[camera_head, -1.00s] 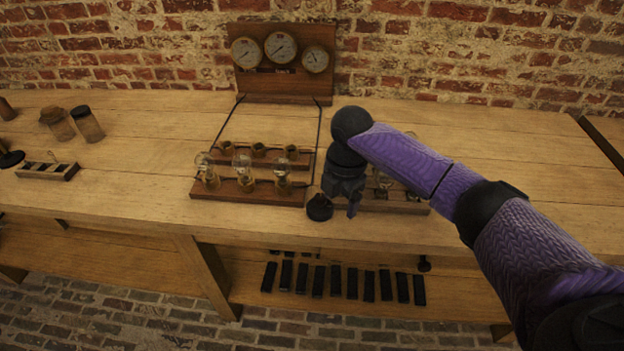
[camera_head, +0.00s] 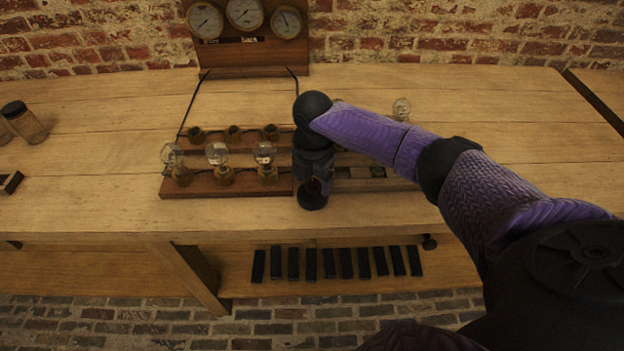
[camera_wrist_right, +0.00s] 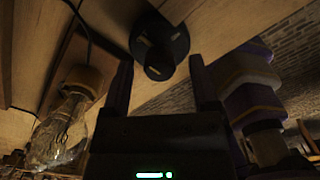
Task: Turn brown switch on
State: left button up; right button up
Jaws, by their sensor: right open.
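A small dark round switch (camera_head: 312,201) sits at the table's front edge, beside the right end of the wooden bulb board; it looks nearly black rather than brown. My right gripper (camera_head: 316,184) points down right over it and hides part of it. In the right wrist view the switch (camera_wrist_right: 160,50) shows as a round dark base with a stubby knob, between and just beyond the fingertips. My right gripper (camera_wrist_right: 163,78) is open, a finger on each side, with nothing held. I cannot tell if the fingers touch the knob. My left gripper is not in view.
The bulb board (camera_head: 225,188) holds glass bulbs to the left; one bulb (camera_wrist_right: 62,130) is close to my gripper in the wrist view. A gauge panel (camera_head: 245,50) stands behind. A second board (camera_head: 365,180) lies right, partly hidden by my arm. Several black bars (camera_head: 330,263) line the lower shelf.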

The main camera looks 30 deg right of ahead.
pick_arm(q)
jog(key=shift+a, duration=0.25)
pick_arm(e)
jog(key=shift+c, duration=0.3)
